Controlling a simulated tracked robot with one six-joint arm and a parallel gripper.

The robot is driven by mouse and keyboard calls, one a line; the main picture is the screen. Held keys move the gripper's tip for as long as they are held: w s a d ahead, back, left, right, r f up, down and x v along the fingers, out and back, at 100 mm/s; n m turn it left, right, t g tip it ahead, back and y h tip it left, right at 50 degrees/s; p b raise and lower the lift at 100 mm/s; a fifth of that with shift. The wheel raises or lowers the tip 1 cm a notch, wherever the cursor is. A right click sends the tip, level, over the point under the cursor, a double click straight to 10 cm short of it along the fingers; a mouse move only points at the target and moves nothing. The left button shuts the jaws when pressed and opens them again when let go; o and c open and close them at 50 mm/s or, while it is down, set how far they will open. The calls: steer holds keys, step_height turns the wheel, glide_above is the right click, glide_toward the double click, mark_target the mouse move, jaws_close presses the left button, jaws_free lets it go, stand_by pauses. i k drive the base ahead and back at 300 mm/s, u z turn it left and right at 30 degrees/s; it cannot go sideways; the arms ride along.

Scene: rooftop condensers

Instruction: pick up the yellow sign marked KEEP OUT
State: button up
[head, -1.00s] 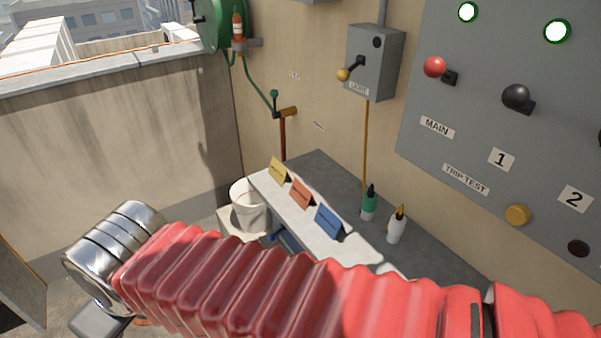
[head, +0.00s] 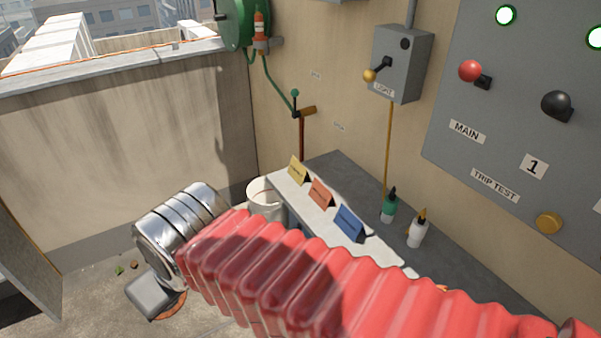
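The yellow sign (head: 298,170) is a small folded tent card. It stands at the far end of a white-topped strip along the wall, and its lettering is too small to read. An orange-red sign (head: 320,193) and a blue sign (head: 349,223) stand in a row nearer to me. My arm, in a red ribbed sleeve, crosses the lower picture and ends in a silver wrist. A grey block of my gripper (head: 156,295) shows below the wrist, left of the signs and apart from them. Its fingers cannot be made out.
A white bucket (head: 264,198) stands just left of the strip, partly behind my arm. Green-and-white (head: 389,207) and white (head: 418,230) bottles stand right of the signs. A grey switch panel (head: 500,110) and a lever box (head: 400,62) are on the wall.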

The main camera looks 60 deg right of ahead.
mark_target(298, 171)
steer(key=u, duration=0.05)
steer(key=i, duration=1)
steer(key=z, duration=0.05)
